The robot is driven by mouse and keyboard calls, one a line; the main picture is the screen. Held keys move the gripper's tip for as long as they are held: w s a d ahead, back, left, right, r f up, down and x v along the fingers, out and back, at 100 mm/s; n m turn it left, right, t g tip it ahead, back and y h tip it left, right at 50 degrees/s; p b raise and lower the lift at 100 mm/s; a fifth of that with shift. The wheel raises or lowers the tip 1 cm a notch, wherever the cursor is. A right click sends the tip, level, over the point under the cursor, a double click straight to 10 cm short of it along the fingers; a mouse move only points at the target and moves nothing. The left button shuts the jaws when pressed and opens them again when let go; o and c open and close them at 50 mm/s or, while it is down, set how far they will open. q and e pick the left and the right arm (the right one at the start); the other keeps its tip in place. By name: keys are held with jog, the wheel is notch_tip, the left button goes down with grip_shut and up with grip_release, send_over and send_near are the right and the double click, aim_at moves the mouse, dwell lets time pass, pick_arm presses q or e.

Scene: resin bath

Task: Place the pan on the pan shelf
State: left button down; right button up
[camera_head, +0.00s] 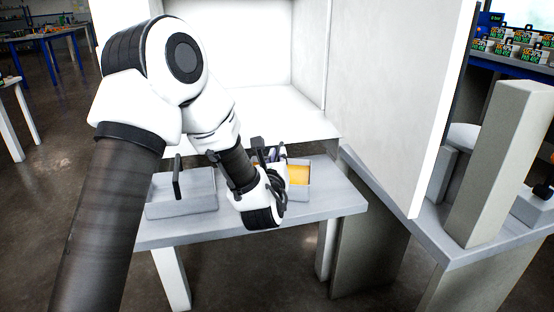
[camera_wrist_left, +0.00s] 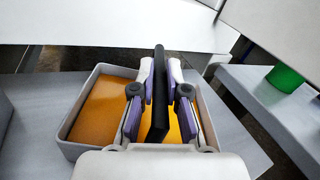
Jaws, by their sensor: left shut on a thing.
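The pan (camera_head: 299,191) is a grey, open rectangular tray with orange resin inside and an upright black handle. It is at the right part of the grey table and is partly hidden by my left wrist. My left gripper (camera_head: 266,154) is over it. In the left wrist view, my left gripper (camera_wrist_left: 161,78) is shut on the black handle, with purple pads on both sides, and the pan (camera_wrist_left: 72,150) is below. I cannot tell whether the pan touches the table. I cannot tell which surface is the pan shelf. My right gripper is not in view.
A second grey tray (camera_head: 180,208) with a black handle stands left on the table (camera_head: 335,192). A white open cabinet (camera_head: 250,98) is behind, with a large white panel (camera_head: 385,90) at right. A green object (camera_wrist_left: 284,78) stands on the right surface in the left wrist view.

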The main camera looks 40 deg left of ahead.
pick_arm(q)
jog(key=shift+s, duration=0.1)
jog(key=c, duration=1.6)
grip_release()
jog(key=shift+f, duration=0.1)
jog(key=o, duration=0.4)
